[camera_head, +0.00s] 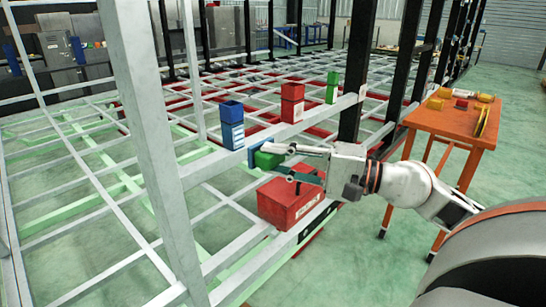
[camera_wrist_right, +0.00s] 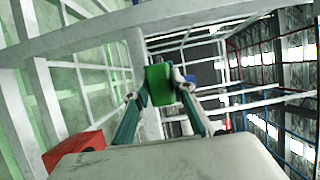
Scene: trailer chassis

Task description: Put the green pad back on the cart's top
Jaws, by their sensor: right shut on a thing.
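My right gripper (camera_head: 270,158) reaches left over the white chassis frame and is shut on the green pad (camera_head: 266,161). The right wrist view shows the pad (camera_wrist_right: 160,86) between the two fingertips (camera_wrist_right: 163,92). A blue block (camera_head: 255,151) is right behind the pad; I cannot tell whether they touch. The orange cart (camera_head: 446,127) stands to the right, apart from the gripper, with small yellow and red pieces on its top. My left gripper is not in view.
A red box (camera_head: 288,204) sits on the frame just below my gripper. Blue (camera_head: 231,125), red (camera_head: 291,102) and green (camera_head: 333,88) blocks stand along a rail. A white post (camera_head: 153,130) rises at left and a black post (camera_head: 357,72) behind my gripper. Green floor is open around the cart.

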